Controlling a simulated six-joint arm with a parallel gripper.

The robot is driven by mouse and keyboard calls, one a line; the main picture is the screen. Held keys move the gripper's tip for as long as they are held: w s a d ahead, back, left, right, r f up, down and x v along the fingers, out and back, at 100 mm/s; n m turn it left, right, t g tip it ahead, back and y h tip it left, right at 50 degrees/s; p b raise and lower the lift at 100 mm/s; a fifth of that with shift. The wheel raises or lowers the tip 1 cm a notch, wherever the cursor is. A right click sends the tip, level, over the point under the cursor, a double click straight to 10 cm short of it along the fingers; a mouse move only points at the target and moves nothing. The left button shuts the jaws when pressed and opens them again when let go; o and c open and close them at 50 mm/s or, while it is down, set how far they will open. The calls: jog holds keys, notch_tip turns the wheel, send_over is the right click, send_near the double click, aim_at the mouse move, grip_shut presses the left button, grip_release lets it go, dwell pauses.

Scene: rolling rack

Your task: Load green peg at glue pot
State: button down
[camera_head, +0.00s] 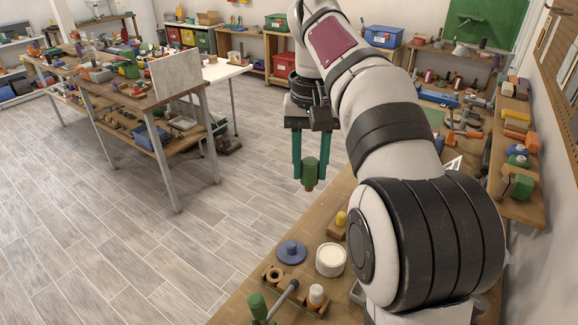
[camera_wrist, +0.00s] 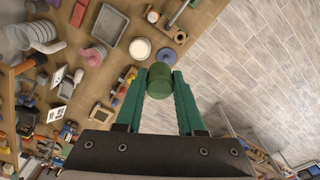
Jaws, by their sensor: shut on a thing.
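A green peg (camera_head: 309,174) with a brownish lower tip hangs between the fingers of my gripper (camera_head: 310,166). My gripper's teal fingers point down and are shut on the peg. The wrist view also shows the green peg (camera_wrist: 159,81) between the fingertips. A round white pot (camera_head: 331,260), which looks like the glue pot, stands upright on the wooden bench below and slightly right of the peg. In the wrist view the white pot (camera_wrist: 140,48) lies just beyond the peg, apart from it. The peg is held in the air, touching nothing but the fingers.
A blue round piece (camera_head: 291,252) sits left of the pot. A wooden block with a yellow knob (camera_head: 341,219) stands behind it. A white-topped bottle (camera_head: 316,295) and a green-ended tool (camera_head: 257,306) are in front. My arm hides much of the bench. Open floor lies left.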

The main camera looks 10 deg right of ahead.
jog(key=w+d+f+t, duration=0.1)
jog(key=d+f, duration=0.2)
jog(key=f, duration=0.6)
jog(key=w+d+f+n+t, duration=0.1)
jog(key=d+f, duration=0.1)
jog(key=f, duration=0.7)
jog(key=w+d+f+t, duration=0.1)
jog(key=w+d+f, duration=0.1)
jog(key=f, duration=0.7)
jog(key=shift+d+f+h, duration=0.15)
jog(key=shift+d+h, duration=0.25)
jog(key=shift+d, duration=0.4)
jog(key=shift+f, duration=0.6)
jog(key=shift+f+n, duration=0.3)
jog(key=shift+f, duration=0.4)
notch_tip(320, 180, up, 7)
